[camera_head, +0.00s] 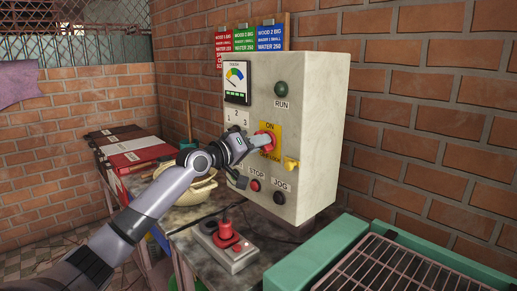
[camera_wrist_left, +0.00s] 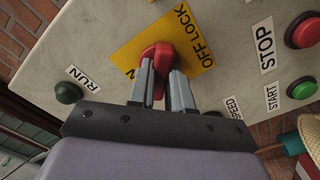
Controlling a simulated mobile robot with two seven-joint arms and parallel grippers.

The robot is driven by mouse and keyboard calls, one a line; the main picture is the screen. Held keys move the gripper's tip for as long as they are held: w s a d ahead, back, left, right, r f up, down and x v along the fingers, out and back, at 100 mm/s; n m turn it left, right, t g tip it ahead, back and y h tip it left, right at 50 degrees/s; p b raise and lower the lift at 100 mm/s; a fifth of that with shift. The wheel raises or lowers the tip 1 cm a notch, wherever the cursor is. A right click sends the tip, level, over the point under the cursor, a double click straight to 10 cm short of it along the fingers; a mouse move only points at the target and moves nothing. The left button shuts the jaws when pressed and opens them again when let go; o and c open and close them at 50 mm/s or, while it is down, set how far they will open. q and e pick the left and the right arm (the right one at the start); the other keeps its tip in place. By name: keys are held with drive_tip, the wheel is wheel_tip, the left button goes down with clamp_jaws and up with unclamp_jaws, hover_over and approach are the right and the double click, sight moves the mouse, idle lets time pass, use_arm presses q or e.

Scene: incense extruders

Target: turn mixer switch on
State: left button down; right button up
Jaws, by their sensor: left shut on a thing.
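The mixer switch is a red rotary handle (camera_wrist_left: 158,54) on a yellow plate (camera_head: 276,136) marked ON at the top and OFF LOCK below. The plate is on the front of a grey control box (camera_head: 315,120). My left gripper (camera_head: 263,142) reaches the plate from the left and its fingers cover most of the handle in the head view. In the left wrist view the two fingers (camera_wrist_left: 164,82) are shut on the red handle, one on each side. The handle's exact angle is partly hidden by the fingers. My right gripper is not in view.
Close around the switch are a yellow knob (camera_head: 291,163), a red STOP button (camera_head: 255,185), a black JOG button (camera_head: 279,198) and a green RUN lamp (camera_head: 281,89). A red-handled device (camera_head: 226,235) stands below. A green-framed rack (camera_head: 375,262) is at right.

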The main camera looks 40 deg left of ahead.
use_arm(q)
drive_tip(key=m+b, duration=0.1)
drive_tip(key=m, duration=0.7)
drive_tip(key=shift+m, duration=0.4)
idle(0.4)
drive_tip(key=c, duration=1)
unclamp_jaws()
drive_tip(key=shift+c, duration=0.2)
drive_tip(key=shift+s, duration=0.1)
drive_tip(key=s+b, duration=0.4)
drive_tip(key=s, duration=0.3)
drive_tip(key=shift+a, duration=0.3)
